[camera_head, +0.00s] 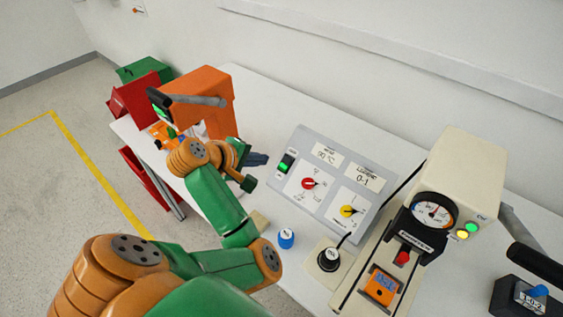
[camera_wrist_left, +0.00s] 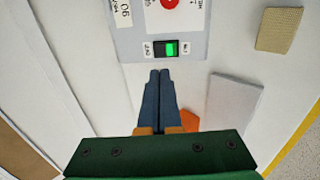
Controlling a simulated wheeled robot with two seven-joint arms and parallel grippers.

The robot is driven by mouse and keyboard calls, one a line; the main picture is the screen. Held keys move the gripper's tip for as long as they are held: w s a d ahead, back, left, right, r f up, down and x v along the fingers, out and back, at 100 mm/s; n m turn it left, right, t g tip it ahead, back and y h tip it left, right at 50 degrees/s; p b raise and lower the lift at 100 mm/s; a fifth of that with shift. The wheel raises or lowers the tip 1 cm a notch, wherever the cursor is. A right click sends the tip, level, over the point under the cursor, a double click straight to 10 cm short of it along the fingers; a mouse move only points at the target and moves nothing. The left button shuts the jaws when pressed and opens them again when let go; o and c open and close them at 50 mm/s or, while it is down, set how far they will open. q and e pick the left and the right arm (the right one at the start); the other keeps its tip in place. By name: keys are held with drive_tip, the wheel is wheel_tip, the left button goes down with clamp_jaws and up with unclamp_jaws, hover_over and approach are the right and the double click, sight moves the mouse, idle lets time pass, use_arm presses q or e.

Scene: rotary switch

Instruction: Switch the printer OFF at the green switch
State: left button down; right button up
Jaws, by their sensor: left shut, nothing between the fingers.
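The green switch (camera_head: 285,163) is a black rocker with a lit green part, at the left edge of a grey control panel (camera_head: 326,217). In the left wrist view the switch (camera_wrist_left: 171,48) has its bright green part on the right half and a dark left half. Small labels flank it, too small to read surely. My left gripper (camera_head: 264,159) is shut and empty, just left of the switch in the head view. In the left wrist view its dark blue fingertips (camera_wrist_left: 160,73) lie just below the switch, seemingly not touching it. My right gripper is not in view.
The panel also bears a red knob (camera_head: 308,184) and a yellow knob (camera_head: 348,211). A beige machine with a dial (camera_head: 433,213) stands right of it. An orange machine (camera_head: 209,88) stands behind my left arm.

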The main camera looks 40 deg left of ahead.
sight(286, 160)
use_arm(q)
drive_tip(key=x, duration=1)
drive_tip(key=shift+w+f, duration=0.3)
drive_tip(key=shift+a, duration=0.1)
